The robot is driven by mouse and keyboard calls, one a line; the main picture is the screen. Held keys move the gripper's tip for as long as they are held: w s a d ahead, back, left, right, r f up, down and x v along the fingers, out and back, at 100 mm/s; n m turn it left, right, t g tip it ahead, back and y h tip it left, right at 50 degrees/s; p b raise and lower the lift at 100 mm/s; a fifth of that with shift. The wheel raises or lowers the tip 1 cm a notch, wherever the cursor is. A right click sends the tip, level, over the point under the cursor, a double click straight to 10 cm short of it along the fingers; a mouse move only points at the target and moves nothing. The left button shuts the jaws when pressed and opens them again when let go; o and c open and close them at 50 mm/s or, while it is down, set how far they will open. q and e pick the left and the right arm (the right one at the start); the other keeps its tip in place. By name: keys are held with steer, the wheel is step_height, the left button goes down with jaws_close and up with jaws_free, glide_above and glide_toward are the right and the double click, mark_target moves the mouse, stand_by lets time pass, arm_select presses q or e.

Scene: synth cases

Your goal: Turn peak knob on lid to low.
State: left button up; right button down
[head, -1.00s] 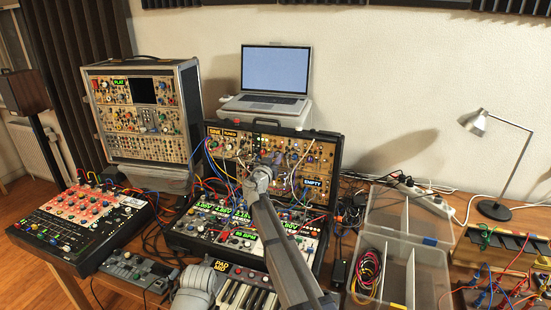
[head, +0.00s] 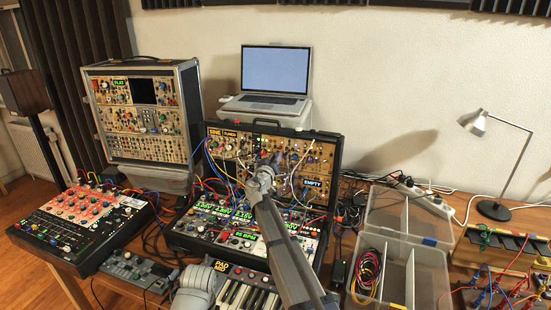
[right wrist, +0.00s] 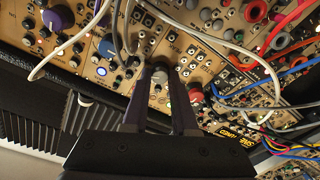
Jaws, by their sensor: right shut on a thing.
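The lid (head: 331,160) of the black synth case stands open, its tan panels crowded with knobs, jacks and patch cables. My left gripper does not show; only a grey arm part of mine is at the bottom.
Loose patch cables (right wrist: 235,52) cross the panel close to the fingers. A large purple knob (right wrist: 50,20) and a red knob (right wrist: 195,95) are nearby. A laptop (head: 274,75) stands behind the lid. Clear divided boxes (head: 430,275) lie to the right.

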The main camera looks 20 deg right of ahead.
steer(key=n+y+p, duration=0.1)
steer(key=n+p, duration=0.1)
steer(key=n, duration=1)
steer(key=shift+n, duration=0.4)
stand_by(0.3)
steer(key=c, duration=0.7)
jaws_free()
steer(key=shift+s, duration=0.15)
steer(key=v, duration=0.7)
steer(key=shift+s+a+r+p, duration=0.2)
steer(key=shift+s+p, duration=0.05)
steer(key=shift+p, duration=0.15)
